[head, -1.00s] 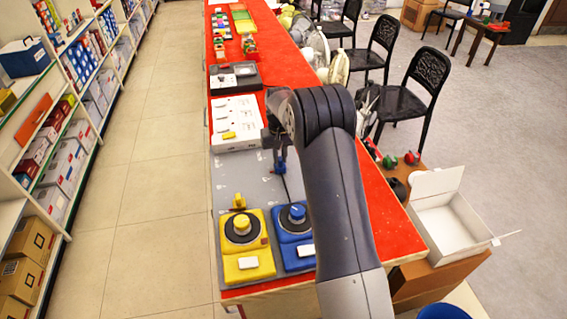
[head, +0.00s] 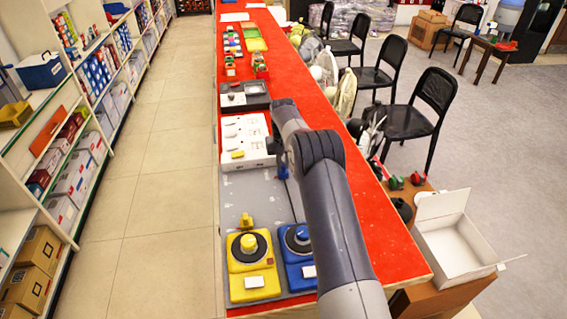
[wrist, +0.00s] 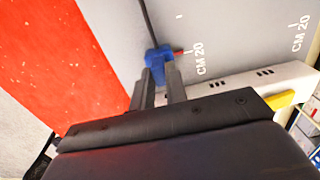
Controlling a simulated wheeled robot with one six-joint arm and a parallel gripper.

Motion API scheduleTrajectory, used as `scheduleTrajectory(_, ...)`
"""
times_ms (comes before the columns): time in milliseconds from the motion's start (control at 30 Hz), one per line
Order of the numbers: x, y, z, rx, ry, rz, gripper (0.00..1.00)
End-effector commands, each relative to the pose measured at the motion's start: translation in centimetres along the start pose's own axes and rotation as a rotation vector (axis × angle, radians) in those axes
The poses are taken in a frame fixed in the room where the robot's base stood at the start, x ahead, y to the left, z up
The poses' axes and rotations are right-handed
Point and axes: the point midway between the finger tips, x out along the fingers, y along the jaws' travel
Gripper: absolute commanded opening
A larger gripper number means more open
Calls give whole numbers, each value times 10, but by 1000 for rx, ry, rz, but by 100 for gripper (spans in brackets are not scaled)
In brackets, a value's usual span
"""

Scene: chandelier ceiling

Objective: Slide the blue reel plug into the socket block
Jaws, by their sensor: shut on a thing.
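The blue plug (wrist: 156,61) is held between the fingertips of my gripper (wrist: 158,85), with its dark cable running up and away in the wrist view. The plug also shows in the head view (head: 283,172), just below my wrist, near the lower right corner of the socket block. The white socket block (head: 247,141) lies on the grey mat; its slotted face (wrist: 228,88) shows right of my fingers in the wrist view. The blue reel (head: 299,240) stands on the near part of the mat, partly hidden by my arm. Contact between plug and block cannot be told.
The yellow reel (head: 250,262) stands left of the blue one, with a yellow plug (head: 246,221) behind it. A yellow piece (head: 238,154) sits at the block. The grey mat (head: 262,200) is mostly clear between reels and block. A dark grey tray (head: 244,96) lies behind the block.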

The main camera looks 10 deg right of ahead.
Motion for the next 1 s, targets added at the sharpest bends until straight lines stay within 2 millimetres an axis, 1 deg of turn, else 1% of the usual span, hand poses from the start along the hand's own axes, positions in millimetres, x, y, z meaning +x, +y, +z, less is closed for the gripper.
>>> scheduleTrajectory(200, -1, 0, 0, 0, 2, 0, 0)
scheduleTrajectory(233, -1, 0, 0, 0, 2, 0, 16)
scheduleTrajectory(500, 0, 0, 0, 0, 1, 0, 36)
scheduleTrajectory(767, -2, 0, 0, 0, 1, 0, 36)
scheduleTrajectory(867, -11, 0, -1, 0, 3, 0, 36)
scheduleTrajectory(967, -27, 0, -1, 0, 5, 0, 36)
scheduleTrajectory(1000, -36, 0, -1, 0, 6, 0, 36)
